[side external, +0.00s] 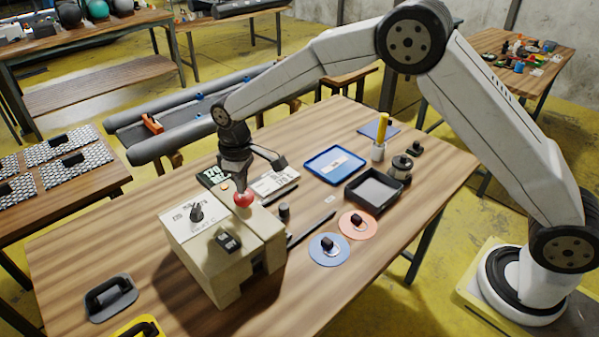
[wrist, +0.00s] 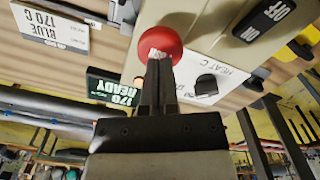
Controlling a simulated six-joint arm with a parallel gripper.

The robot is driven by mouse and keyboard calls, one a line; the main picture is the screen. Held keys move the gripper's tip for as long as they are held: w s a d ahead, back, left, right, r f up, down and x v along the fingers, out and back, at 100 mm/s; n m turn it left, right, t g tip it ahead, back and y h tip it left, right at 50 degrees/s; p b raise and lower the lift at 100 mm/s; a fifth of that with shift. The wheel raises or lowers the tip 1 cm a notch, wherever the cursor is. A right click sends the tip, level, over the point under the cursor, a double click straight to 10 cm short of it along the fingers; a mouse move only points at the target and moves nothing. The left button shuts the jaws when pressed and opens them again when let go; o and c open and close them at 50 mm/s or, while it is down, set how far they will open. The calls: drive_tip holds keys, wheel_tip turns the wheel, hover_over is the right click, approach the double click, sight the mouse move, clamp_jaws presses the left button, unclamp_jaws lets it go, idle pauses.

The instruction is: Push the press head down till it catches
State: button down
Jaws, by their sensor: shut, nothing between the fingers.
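The press is a beige box (side external: 222,262) on the wooden table, with a dark gap low in its front. A red ball knob (side external: 243,199) stands on its top; it also shows in the wrist view (wrist: 160,42). My gripper (side external: 241,186) points down, its fingers shut together with nothing between them. In the wrist view the fingertips (wrist: 159,62) are right at the red knob and cover part of it; whether they press on it I cannot tell. The knob's stem and the underside of the press head are hidden.
The press carries a dial (side external: 196,212) and an on/off switch (side external: 228,240). A display (wrist: 113,88) reads 170 READY. A blue tray (side external: 335,165), black tray (side external: 378,188), blue disc (side external: 329,250) and orange disc (side external: 359,225) lie to the right.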

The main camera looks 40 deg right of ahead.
drive_tip(key=shift+f, duration=1.35)
idle(0.4)
drive_tip(key=shift+r, duration=3.1)
drive_tip(key=shift+s+d+r, duration=0.1)
drive_tip(key=shift+s+d, duration=0.15)
drive_tip(key=shift+d, duration=0.15)
drive_tip(key=s+d+m+t, duration=0.1)
drive_tip(key=s+d+m, duration=0.2)
drive_tip(key=s+d, duration=0.4)
drive_tip(key=s+d+m+t, duration=0.1)
drive_tip(key=s+d+m, duration=0.2)
drive_tip(key=s+d, duration=0.5)
drive_tip(key=shift+s+f+t, duration=0.3)
drive_tip(key=shift+s+f, duration=0.1)
drive_tip(key=shift+s, duration=3.8)
